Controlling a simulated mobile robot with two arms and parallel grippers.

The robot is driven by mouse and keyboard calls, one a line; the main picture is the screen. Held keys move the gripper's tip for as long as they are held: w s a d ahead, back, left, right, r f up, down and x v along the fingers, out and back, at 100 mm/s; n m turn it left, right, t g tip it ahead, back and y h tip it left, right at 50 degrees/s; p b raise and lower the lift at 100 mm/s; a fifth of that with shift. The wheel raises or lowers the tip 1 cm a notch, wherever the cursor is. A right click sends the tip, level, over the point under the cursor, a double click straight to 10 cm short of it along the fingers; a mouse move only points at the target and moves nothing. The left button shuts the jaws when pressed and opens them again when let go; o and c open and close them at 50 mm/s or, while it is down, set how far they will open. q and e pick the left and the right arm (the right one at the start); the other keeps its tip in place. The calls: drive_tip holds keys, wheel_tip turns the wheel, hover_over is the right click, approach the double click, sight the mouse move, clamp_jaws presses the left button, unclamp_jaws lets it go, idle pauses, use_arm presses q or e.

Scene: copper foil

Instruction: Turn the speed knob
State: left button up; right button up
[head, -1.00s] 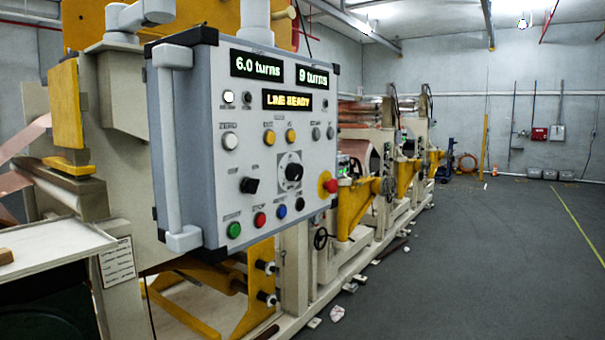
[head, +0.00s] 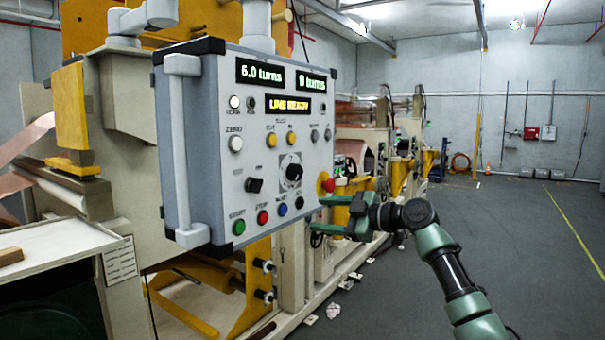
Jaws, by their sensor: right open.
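The control panel (head: 210,150) hangs on the front of the machine. Its speed knob, taken to be the large black knob with a dial ring (head: 293,172), sits right of the panel's middle. A smaller black selector (head: 254,185) is to its left. The displays read "6.0 turns", "9 turns" and what looks like "LINE READY". My right gripper (head: 320,214) is open and empty, just right of the panel's lower right edge. Its green fingers point left, below the red emergency button (head: 328,185) and apart from the knob. My left gripper is not in view.
Green, red, blue and black buttons line the panel's bottom, with the green button (head: 239,227) at the left. A grey handle (head: 181,150) runs down the panel's left side. The grey floor (head: 530,260) at the right is clear.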

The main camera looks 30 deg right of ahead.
sight(299, 173)
drive_tip(key=s+a+r+n+y, duration=0.2)
drive_tip(key=s+r+n, duration=0.3)
drive_tip(key=r, duration=0.6)
drive_tip(key=shift+m+t, duration=0.3)
drive_tip(key=shift+m, duration=0.4)
drive_tip(key=p+x, duration=0.4)
drive_tip(key=x, duration=0.2)
drive_tip(key=shift+s+a+r, duration=0.1)
drive_tip(key=shift+a+r, duration=0.05)
drive_tip(key=shift+w+a, duration=0.2)
drive_tip(key=shift+w, duration=0.3)
drive_tip(key=shift+f, duration=0.2)
clamp_jaws()
